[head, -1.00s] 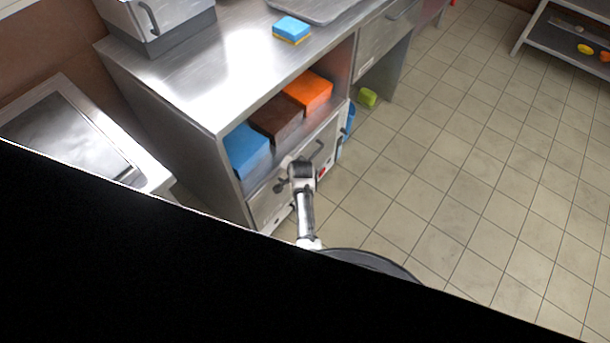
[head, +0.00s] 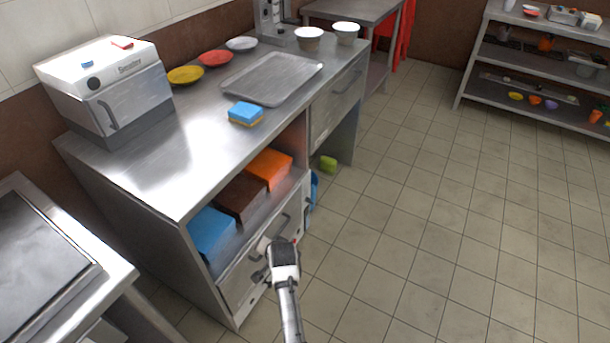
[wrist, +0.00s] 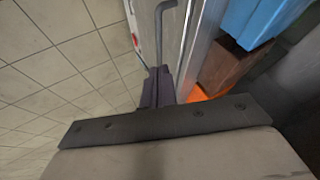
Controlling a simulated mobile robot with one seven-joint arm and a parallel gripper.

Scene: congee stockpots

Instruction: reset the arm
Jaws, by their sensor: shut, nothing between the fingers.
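My arm reaches up from the bottom of the head view in front of the counter's lower drawer. My gripper (wrist: 159,85) shows in the wrist view with its two dark fingers together and nothing between them. In the head view the gripper is mostly hidden behind the wrist. In the wrist view the fingers point toward the drawer front, near its bar handle (wrist: 160,10). I cannot tell whether they touch it.
A steel unit (head: 100,290) stands at left. The tiled floor (head: 430,200) at right is clear.

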